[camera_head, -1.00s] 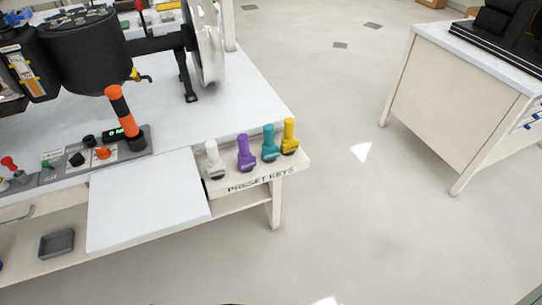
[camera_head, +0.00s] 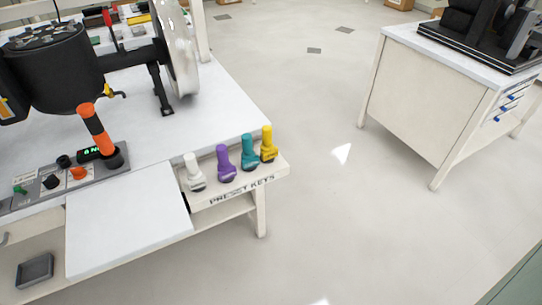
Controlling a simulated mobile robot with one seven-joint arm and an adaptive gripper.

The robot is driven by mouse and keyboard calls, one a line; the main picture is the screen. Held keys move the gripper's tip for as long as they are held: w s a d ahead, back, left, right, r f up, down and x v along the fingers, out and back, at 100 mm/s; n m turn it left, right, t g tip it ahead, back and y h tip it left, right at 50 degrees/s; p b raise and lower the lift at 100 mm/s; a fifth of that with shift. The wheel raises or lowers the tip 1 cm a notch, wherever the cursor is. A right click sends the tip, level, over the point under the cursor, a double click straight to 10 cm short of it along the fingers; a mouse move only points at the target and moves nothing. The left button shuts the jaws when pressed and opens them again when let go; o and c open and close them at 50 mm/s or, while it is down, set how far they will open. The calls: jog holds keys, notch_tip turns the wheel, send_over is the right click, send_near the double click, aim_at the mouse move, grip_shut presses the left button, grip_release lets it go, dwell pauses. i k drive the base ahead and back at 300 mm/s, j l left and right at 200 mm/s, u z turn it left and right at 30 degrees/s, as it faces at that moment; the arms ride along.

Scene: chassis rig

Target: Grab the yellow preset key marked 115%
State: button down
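The yellow preset key (camera_head: 267,144) stands upright at the right end of a row on the small shelf labelled PRESET KEYS (camera_head: 277,170). To its left stand a teal key (camera_head: 248,152), a purple key (camera_head: 224,163) and a white key (camera_head: 193,173). The teal key is close beside the yellow one. No 115% marking is readable on the yellow key at this size. My gripper is not in view.
The white bench (camera_head: 215,108) carries a dark machine with a pale wheel (camera_head: 181,50) and a control panel with an orange-and-black lever (camera_head: 98,135). A second cabinet (camera_head: 420,95) stands at the right. Open floor (camera_head: 350,220) lies between them.

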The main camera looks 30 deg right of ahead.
aim_at(269, 151)
jog(key=l+z, duration=0.2)
jog(key=l, duration=0.3)
jog(key=i+l+z, duration=0.15)
jog(key=l, duration=0.35)
jog(key=i+l+z, duration=0.2)
jog(key=l, duration=0.3)
jog(key=k, duration=0.1)
